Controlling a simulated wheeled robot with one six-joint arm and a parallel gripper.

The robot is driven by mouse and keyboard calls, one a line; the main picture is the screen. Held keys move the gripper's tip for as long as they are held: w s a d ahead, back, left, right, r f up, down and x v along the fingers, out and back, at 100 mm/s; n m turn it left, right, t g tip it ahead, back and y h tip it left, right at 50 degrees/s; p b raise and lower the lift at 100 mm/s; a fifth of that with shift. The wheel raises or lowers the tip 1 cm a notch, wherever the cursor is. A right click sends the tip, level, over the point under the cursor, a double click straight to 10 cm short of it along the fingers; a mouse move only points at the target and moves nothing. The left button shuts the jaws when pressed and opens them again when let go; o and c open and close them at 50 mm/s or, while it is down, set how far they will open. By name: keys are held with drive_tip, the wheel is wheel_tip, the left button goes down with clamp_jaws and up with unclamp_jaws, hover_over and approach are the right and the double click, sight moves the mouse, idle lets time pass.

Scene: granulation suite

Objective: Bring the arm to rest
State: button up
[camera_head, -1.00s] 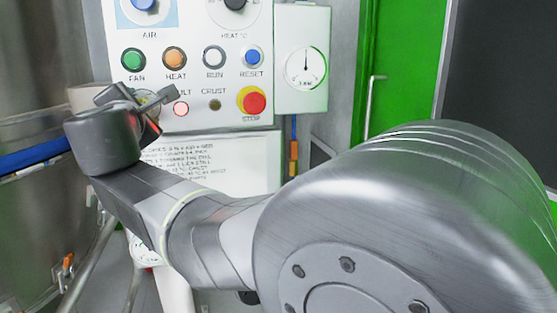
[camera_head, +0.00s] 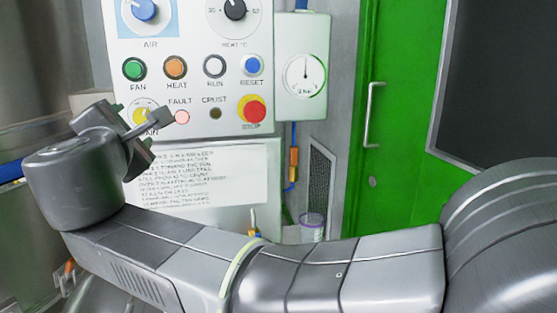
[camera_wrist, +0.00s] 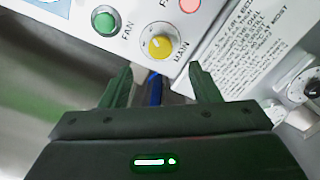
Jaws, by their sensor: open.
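My gripper (camera_wrist: 160,85) is open and empty in the wrist view, its two dark fingers apart with nothing between them but a blue strip behind. In the head view my gripper (camera_head: 165,135) is partly hidden by my own wrist and stands in front of the lower left of the white control panel (camera_head: 195,20). The yellow MAIN knob (camera_wrist: 160,46) lies beyond the fingertips in the wrist view. It also shows in the head view (camera_head: 143,112), partly covered by my gripper. I cannot tell the gap between fingers and panel.
The panel carries a green FAN button (camera_head: 134,69), a lit pink FAULT lamp (camera_head: 182,117) and a red STOP button (camera_head: 254,109). A printed notice (camera_head: 215,175) hangs below. A gauge box (camera_head: 303,75) and a green door (camera_head: 400,130) are to the right. A steel vessel (camera_wrist: 40,110) is at left.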

sight(142, 117)
drive_tip(key=p+v, duration=0.1)
drive_tip(key=v, duration=0.4)
drive_tip(key=b+x, duration=0.1)
drive_tip(key=x, duration=0.6)
drive_tip(key=b+x, duration=0.1)
drive_tip(key=x, duration=0.6)
drive_tip(key=shift+w+r, duration=0.15)
drive_tip(key=shift+r, duration=0.05)
drive_tip(key=shift+d+r+n+p, duration=0.1)
drive_tip(key=shift+n+p, duration=0.8)
drive_tip(key=n+p, duration=0.4)
drive_tip(key=p, duration=0.2)
drive_tip(key=n+p, duration=0.5)
drive_tip(key=p, duration=0.1)
drive_tip(key=shift+p, duration=0.3)
drive_tip(key=shift+n+p, duration=0.3)
drive_tip(key=shift+p, duration=0.2)
drive_tip(key=shift+s+f, duration=0.2)
drive_tip(key=shift+f, duration=0.05)
